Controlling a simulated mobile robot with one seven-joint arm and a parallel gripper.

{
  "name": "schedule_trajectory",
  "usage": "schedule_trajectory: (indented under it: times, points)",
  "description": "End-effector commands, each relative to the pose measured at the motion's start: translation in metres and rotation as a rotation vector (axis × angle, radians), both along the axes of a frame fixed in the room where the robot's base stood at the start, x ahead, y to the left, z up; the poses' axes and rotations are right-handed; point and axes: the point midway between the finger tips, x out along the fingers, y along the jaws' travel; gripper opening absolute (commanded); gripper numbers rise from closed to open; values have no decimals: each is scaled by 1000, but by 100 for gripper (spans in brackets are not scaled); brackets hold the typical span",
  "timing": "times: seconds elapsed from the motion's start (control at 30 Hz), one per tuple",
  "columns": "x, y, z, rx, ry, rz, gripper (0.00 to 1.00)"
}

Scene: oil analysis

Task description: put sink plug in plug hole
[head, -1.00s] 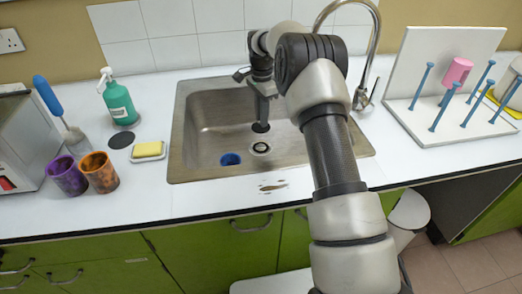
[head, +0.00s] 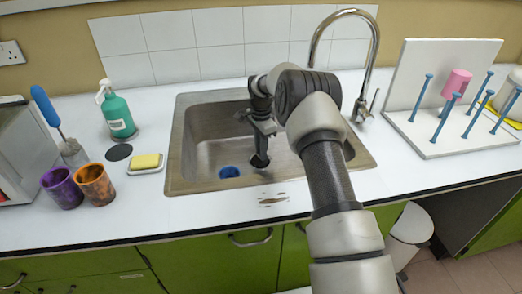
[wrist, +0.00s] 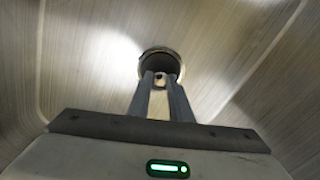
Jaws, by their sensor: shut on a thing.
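The sink plug (head: 258,161) is small, round and black. My gripper (head: 263,149) points down into the metal sink (head: 205,160) and is shut on the plug's top. In the wrist view, my fingertips (wrist: 161,80) hold the small knob of the dark plug (wrist: 158,61). The plug hole's metal rim (wrist: 172,51) shows around the plug's far edge. The plug covers the hole's middle; I cannot tell whether it sits in the hole or just above it.
A blue round thing (head: 229,171) lies on the sink floor, left of the plug. The tall curved tap (head: 370,50) stands behind my arm on the right. A yellow sponge on a dish (head: 146,162), two cups (head: 95,184) and a green bottle (head: 117,112) stand left of the sink.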

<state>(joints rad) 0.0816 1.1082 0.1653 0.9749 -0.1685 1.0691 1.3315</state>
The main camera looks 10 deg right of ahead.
Motion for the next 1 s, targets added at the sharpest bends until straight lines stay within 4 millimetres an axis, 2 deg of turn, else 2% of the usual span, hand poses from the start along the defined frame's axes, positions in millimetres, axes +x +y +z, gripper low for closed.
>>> schedule_trajectory:
  times: [0.03, 0.07, 0.17, 0.43, 0.57, 0.67, 1.0]
  points:
    - [0, 0, -3, 0, 0, 0, 0]
    - [0, 0, -3, 0, 0, 0, 20]
    - [0, 0, -2, 0, 0, 0, 37]
    - [0, 0, -2, 0, 0, 0, 37]
    - [0, 0, 6, 0, 0, 0, 37]
    - [1, 0, 22, -1, -3, 1, 37]
    - [1, 0, 93, 0, -2, 1, 37]
